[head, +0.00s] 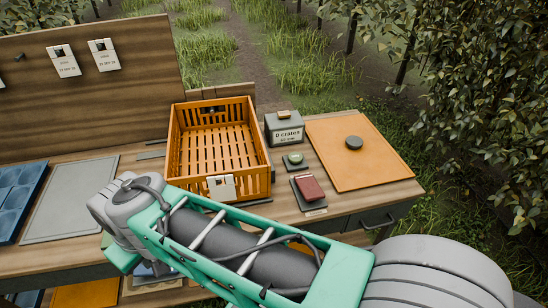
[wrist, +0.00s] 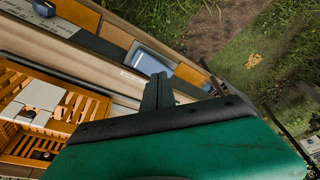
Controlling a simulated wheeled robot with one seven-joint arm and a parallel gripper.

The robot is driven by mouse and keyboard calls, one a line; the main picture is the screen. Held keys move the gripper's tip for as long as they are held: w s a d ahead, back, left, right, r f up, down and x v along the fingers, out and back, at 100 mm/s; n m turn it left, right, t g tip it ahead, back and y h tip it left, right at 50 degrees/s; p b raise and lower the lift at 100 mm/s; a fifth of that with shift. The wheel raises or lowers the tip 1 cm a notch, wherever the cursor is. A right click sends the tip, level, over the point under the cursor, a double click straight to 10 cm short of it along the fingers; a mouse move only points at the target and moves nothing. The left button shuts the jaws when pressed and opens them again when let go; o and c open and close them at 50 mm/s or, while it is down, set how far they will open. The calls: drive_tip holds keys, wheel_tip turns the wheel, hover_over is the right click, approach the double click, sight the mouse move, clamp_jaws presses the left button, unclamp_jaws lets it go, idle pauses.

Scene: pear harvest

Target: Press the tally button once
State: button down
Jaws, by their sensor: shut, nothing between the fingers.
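The tally button (head: 294,158) looks like a pale green round button on a small dark base. It sits on the wooden bench, right of the orange crate and in front of a grey box labelled for crates. My gripper (wrist: 158,88) is seen in the wrist view, with its dark fingers together and nothing between them. In the head view my arm crosses the front of the bench, and the fingers cannot be made out. I cannot pick out the button in the wrist view, and the fingers appear well away from it.
The empty slatted orange crate (head: 263,183) stands left of the button. The grey box (head: 284,128) is behind it, and a red block (head: 310,188) on a dark pad is in front. An orange board (head: 360,172) with a dark puck (head: 354,143) lies to the right.

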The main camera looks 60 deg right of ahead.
drive_tip(key=shift+d, duration=0.1)
drive_tip(key=w+d+r+n+h+p, duration=0.1)
drive_tip(key=w+d+h+p, duration=0.15)
drive_tip(key=d, duration=0.65)
drive_tip(key=w+d+r+n+h+p, duration=0.1)
drive_tip(key=w+d+r+p, duration=0.15)
drive_tip(key=d, duration=0.65)
drive_tip(key=w+d+r+h+p, duration=0.1)
drive_tip(key=w+d+p, duration=0.25)
drive_tip(key=d, duration=0.65)
drive_tip(key=n+g+h+p, duration=0.3)
drive_tip(key=n+g+h, duration=0.2)
hover_over(294, 158)
wheel_tip(294, 158, down, 4)
drive_tip(key=shift+d+y, duration=0.1)
drive_tip(key=shift+y, duration=0.15)
wheel_tip(294, 158, down, 9)
drive_tip(key=b, duration=0.6)
drive_tip(key=shift+r, duration=0.1)
